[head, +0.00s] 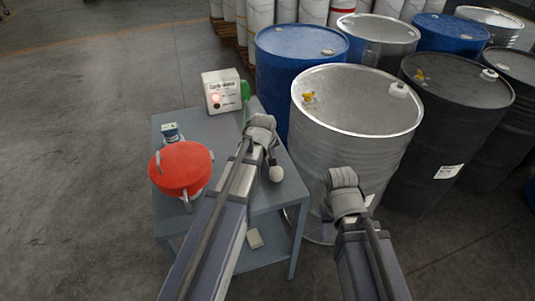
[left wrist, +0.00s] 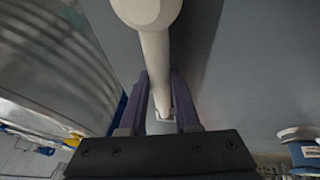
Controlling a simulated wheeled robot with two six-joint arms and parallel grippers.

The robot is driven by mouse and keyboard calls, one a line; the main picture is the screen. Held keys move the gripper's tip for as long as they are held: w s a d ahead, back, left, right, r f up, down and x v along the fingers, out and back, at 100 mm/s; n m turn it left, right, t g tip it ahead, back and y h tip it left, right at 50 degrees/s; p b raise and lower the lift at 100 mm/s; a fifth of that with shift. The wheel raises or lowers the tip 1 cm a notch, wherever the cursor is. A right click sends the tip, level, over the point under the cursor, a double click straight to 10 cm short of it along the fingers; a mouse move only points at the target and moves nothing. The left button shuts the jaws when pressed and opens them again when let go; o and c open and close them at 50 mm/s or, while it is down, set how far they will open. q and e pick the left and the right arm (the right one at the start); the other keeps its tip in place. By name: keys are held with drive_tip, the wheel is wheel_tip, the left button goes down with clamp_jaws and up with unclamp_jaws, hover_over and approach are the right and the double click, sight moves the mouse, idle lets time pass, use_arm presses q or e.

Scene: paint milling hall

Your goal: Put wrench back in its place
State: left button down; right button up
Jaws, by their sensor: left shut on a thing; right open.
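My left gripper (head: 268,150) is over the right part of the blue-grey table (head: 225,129). In the left wrist view its two fingers (left wrist: 161,82) are shut on a pale rod (left wrist: 156,55) with a rounded end. No other thing is clearly a wrench. My right gripper (head: 342,185) is open and empty in front of the silver drum (head: 355,130).
A red round lid (head: 181,167), a small blue-labelled container (head: 171,132), a white box (head: 221,91) with a red light and a green upright thing (head: 244,92) stand on the table. A pale block (head: 254,238) lies on the lower shelf. Drums crowd the right; floor at left is clear.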

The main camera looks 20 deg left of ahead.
use_arm(q)
drive_tip(key=c, duration=0.6)
unclamp_jaws()
drive_tip(key=shift+o, duration=0.2)
drive_tip(key=p+v, duration=0.7)
drive_tip(key=shift+s+r, duration=0.2)
drive_tip(key=shift+r, duration=0.15)
drive_tip(key=s+d+m+g, duration=0.1)
drive_tip(key=s+d, duration=0.2)
drive_tip(key=s+d+f+m, duration=0.1)
drive_tip(key=s+d+m, duration=0.1)
drive_tip(key=s, duration=0.1)
drive_tip(key=s+d+m+g, duration=0.1)
drive_tip(key=s+d+m, duration=0.1)
drive_tip(key=s+d, duration=0.1)
drive_tip(key=shift+s+d+f+g, duration=0.25)
drive_tip(key=shift+s+d+g, duration=0.1)
drive_tip(key=shift+s, duration=0.15)
drive_tip(key=s+d+m+g, duration=0.2)
drive_tip(key=s+d+m, duration=0.2)
drive_tip(key=s, duration=0.6)
drive_tip(key=shift+s+d+m+y, duration=0.2)
drive_tip(key=shift+d+m+y, duration=0.15)
drive_tip(key=shift+m, duration=0.65)
